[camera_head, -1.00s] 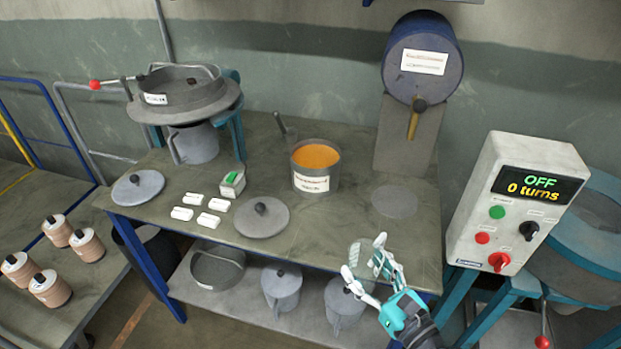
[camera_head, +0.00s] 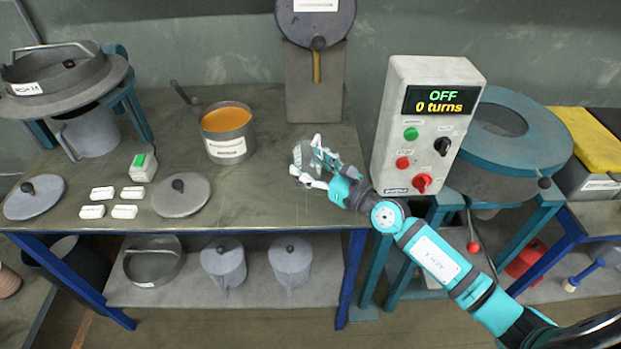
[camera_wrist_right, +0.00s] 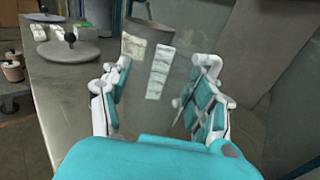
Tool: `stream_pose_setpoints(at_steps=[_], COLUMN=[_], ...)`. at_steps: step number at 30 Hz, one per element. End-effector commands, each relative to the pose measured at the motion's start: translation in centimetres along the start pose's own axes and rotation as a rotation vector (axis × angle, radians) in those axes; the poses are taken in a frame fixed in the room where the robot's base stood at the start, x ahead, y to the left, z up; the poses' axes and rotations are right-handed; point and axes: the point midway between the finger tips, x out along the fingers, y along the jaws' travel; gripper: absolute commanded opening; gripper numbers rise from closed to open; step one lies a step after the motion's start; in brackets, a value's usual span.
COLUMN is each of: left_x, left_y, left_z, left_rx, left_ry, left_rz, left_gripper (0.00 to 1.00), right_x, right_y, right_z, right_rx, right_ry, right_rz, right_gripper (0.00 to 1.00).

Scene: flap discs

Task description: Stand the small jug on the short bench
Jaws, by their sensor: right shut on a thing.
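The small jug (camera_head: 301,155) is a clear, see-through vessel, faint in the head view. In the right wrist view the jug (camera_wrist_right: 158,85) has pale marked strips and stands between the fingers. Whether the jug's base touches the bench top I cannot tell. Which surface is the short bench is not clear from the pictures. My left gripper is not in view.
A tin of orange material (camera_head: 226,131) stands left of the jug. A control box (camera_head: 428,128) reading OFF, 0 turns stands close on the right. A grey lid (camera_head: 181,195) and white blocks (camera_head: 103,193) lie further left.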

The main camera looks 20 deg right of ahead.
Motion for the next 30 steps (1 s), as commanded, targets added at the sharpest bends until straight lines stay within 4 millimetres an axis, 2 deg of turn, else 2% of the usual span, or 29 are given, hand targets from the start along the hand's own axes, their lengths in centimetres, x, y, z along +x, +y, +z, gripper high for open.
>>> stream_pose_setpoints(at_steps=[3,6,17,18,23,30], left_x=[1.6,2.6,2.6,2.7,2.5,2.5], left_y=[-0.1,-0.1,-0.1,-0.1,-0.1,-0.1], left_z=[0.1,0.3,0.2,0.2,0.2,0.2], left_rx=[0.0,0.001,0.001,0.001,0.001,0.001], left_ry=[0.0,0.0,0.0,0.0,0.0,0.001], left_rz=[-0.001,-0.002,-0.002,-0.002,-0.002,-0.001], left_gripper=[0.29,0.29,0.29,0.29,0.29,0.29], right_x=[0.0,0.0,0.0,0.0,0.0,0.0], right_y=[-0.1,-0.1,-0.1,-0.1,-0.1,-0.1], right_z=[-2.1,-3.4,-3.6,-3.6,-3.5,-3.5], right_rx=[-0.002,-0.003,0.0,0.001,0.0,0.0], right_ry=[0.004,0.002,0.001,0.001,0.001,0.001], right_rz=[0.001,0.001,0.0,0.0,0.0,0.0], right_gripper=[0.21,0.21,0.21,0.61,0.82,0.84])
